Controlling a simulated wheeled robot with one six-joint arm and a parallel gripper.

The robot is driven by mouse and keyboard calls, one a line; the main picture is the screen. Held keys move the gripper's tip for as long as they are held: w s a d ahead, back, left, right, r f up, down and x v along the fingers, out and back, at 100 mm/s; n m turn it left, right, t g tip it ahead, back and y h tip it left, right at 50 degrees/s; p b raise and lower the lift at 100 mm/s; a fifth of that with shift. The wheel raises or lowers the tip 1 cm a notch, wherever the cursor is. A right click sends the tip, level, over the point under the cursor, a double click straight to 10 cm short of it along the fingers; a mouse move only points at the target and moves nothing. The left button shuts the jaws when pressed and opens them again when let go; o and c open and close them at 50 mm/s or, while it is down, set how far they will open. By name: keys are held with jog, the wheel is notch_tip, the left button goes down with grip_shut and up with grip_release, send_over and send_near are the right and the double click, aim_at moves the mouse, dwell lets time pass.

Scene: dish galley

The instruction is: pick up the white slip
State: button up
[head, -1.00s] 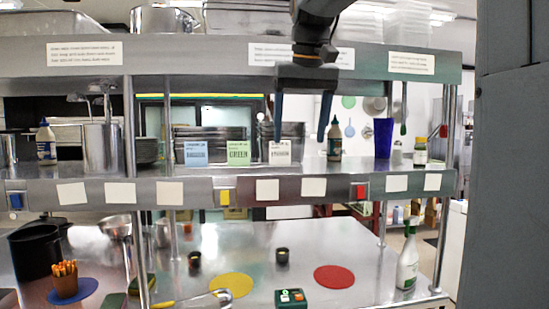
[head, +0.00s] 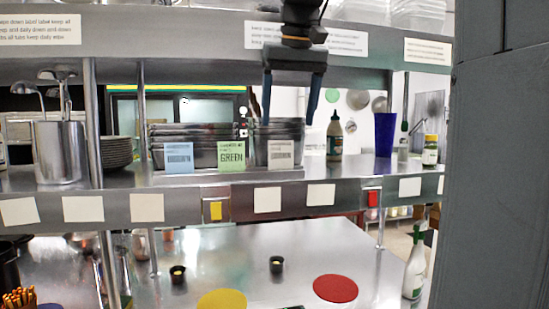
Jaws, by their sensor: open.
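The white slip (head: 281,154) stands upright on the middle shelf, against a grey metal bin. It is the rightmost of three slips, beside the green slip (head: 231,154) and the blue slip (head: 179,157). Its print is too blurred to read. My gripper (head: 289,117) hangs from above with its fingers pointing down, open and empty. In the picture it is above the white slip, with one finger to each side of it. I cannot tell how far in front of the slip it is.
A glue bottle (head: 334,137) and a blue cup (head: 384,135) stand right of the slip. The upper shelf (head: 200,35) crosses behind my gripper in the picture. A ladle pot (head: 60,150) stands left. The lower counter (head: 215,255) holds red and yellow discs.

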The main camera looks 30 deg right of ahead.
aim_at(281, 149)
jog(key=shift+a+p+x, duration=0.2)
jog(key=shift+p+x, duration=0.5)
jog(key=shift+x, duration=1.3)
jog(key=shift+a+p+x, duration=0.2)
jog(key=shift+p+x, duration=0.45)
jog(key=shift+x, duration=1.35)
grip_shut()
